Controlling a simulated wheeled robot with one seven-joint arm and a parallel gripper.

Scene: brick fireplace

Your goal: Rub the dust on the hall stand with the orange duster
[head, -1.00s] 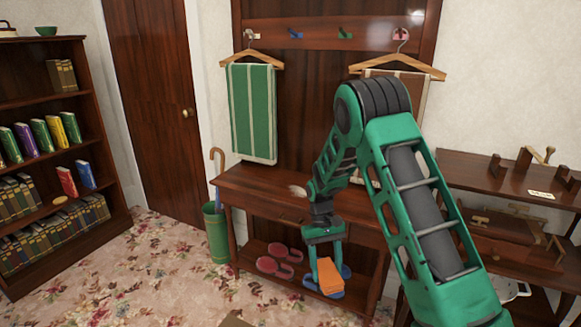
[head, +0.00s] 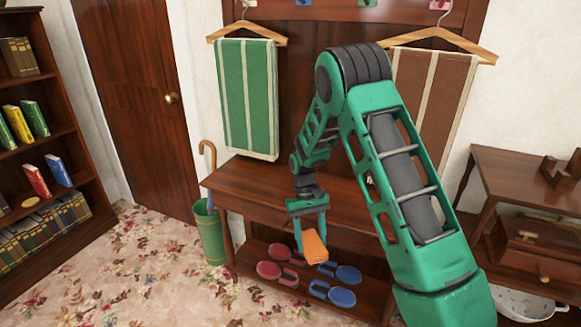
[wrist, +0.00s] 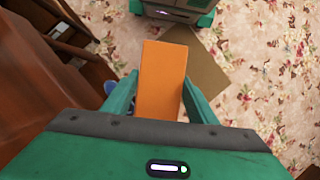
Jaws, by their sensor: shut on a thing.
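The hall stand (head: 245,183) is dark wood, with a shelf top, a lower shoe rack and a tall back panel. My gripper (head: 311,228) is in front of the top's front edge, below its level and above the shoe rack. It is shut on the orange duster (head: 315,246), which hangs down from the fingers. In the wrist view the orange duster (wrist: 163,75) sits between both fingers, with patterned carpet beyond it. I cannot make out the dust on the top; my arm hides part of the surface.
A green towel (head: 247,100) and a brown striped cloth (head: 428,95) hang over the stand. Red shoes (head: 270,270) and blue shoes (head: 341,296) lie on the rack. A green umbrella bin (head: 210,232) stands left. A side table (head: 510,180) is at right. Carpet is open at front left.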

